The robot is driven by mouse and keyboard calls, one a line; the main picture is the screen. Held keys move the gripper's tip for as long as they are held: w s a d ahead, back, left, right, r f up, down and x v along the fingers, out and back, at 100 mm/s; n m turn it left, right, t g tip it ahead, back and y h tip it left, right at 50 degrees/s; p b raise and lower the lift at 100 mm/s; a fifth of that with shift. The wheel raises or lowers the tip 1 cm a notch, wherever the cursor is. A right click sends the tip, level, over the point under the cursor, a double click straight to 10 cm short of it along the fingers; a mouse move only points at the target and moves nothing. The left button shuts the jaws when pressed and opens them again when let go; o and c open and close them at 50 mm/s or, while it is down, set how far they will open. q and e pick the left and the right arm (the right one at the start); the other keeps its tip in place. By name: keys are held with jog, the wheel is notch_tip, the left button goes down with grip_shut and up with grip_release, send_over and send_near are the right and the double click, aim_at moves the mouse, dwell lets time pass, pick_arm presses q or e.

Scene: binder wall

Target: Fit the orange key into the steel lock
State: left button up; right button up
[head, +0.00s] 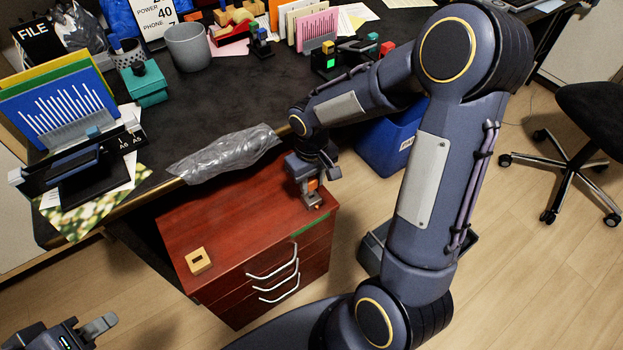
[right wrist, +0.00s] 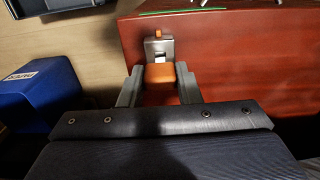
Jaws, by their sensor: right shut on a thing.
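My right gripper (head: 312,187) is over the right end of the red-brown drawer cabinet, shut on the orange key. In the right wrist view the orange key (right wrist: 160,74) sits between the two grey fingers. The steel lock (right wrist: 159,48) is straight beyond the key; they look touching or nearly so. A small orange patch shows at the lock's far side; I cannot tell if it is part of the key. The steel lock (head: 311,202) is partly hidden by the gripper in the head view. My left gripper (head: 88,332) is at the lower left, away from the cabinet; its opening is unclear.
A tan block with a square hole (head: 199,261) lies on the cabinet top (head: 225,230). A grey plastic-wrapped bundle (head: 222,155) lies along the desk edge behind. A blue bin (head: 390,145) stands right of the cabinet. The middle of the cabinet top is clear.

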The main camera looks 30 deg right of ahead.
aim_at(312, 189)
jog(key=shift+f+b, duration=1.35)
jog(key=shift+f, duration=0.3)
jog(key=o, duration=1.1)
jog(key=shift+c, duration=0.2)
jog(key=shift+r, duration=0.15)
notch_tip(312, 189, up, 8)
jog(key=shift+f+p, duration=0.15)
jog(key=shift+p, duration=1.1)
jog(key=s+a+r+m+t+y, duration=0.1)
jog(key=s+a+r+t+y, duration=0.15)
jog(key=s+r, duration=0.45)
jog(key=s+a+r+m+t+y, duration=0.1)
jog(key=s+a+r+m+t, duration=0.15)
jog(key=s, duration=0.75)
notch_tip(312, 189, up, 19)
jog(key=p, duration=1.9)
jog(key=shift+d+n+t, duration=0.3)
jog(key=shift+d+n, duration=0.1)
jog(key=shift+n, duration=0.05)
